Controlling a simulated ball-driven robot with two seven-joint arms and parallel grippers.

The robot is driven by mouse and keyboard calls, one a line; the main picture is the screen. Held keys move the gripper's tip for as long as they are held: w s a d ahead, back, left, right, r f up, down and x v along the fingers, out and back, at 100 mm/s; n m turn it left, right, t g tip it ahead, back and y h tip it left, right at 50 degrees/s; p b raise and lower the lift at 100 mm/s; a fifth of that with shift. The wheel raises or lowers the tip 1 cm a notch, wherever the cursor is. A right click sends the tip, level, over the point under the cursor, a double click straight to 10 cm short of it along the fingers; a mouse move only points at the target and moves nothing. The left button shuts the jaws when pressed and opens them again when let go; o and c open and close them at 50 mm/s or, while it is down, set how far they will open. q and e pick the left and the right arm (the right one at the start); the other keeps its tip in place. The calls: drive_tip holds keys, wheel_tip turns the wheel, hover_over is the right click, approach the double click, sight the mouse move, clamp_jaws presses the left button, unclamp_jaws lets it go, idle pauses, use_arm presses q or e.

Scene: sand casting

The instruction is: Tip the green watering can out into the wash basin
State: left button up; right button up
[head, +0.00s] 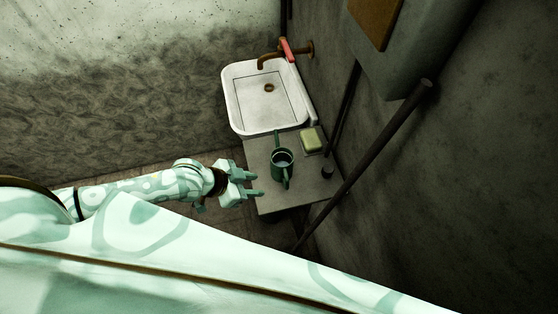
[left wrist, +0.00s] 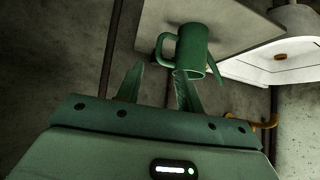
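The green watering can (head: 281,160) stands upright on the grey counter, and its open top faces the head camera. The white wash basin (head: 240,118) is just beyond it, with a dark drain and a rusty tap above. My left gripper (head: 256,187) is open and empty, to the left of the can and apart from it. In the left wrist view its two spread fingers (left wrist: 158,88) point toward the can (left wrist: 190,50), whose handle is at the left and spout at the right. The basin (left wrist: 262,66) shows at the right there. My right gripper is not in view.
The grey counter (head: 262,204) is small and clear near its front. A yellow-green soap block (head: 312,140) lies right of the can. A dark pipe (head: 375,145) slants along the right wall, with a small dark object (head: 327,172) near it. A grey wall box hangs above right.

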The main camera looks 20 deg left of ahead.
sight(288, 184)
use_arm(q)
drive_tip(key=b+x, duration=0.1)
drive_tip(key=x, duration=0.7)
drive_tip(key=shift+f, duration=0.1)
drive_tip(key=x, duration=0.2)
drive_tip(key=b+x, duration=0.1)
drive_tip(key=x, duration=0.3)
drive_tip(key=shift+w+d+r+b, duration=0.2)
drive_tip(key=shift+d+r+b, duration=0.05)
drive_tip(key=shift+r+b, duration=0.1)
drive_tip(key=shift+r, duration=0.1)
clamp_jaws()
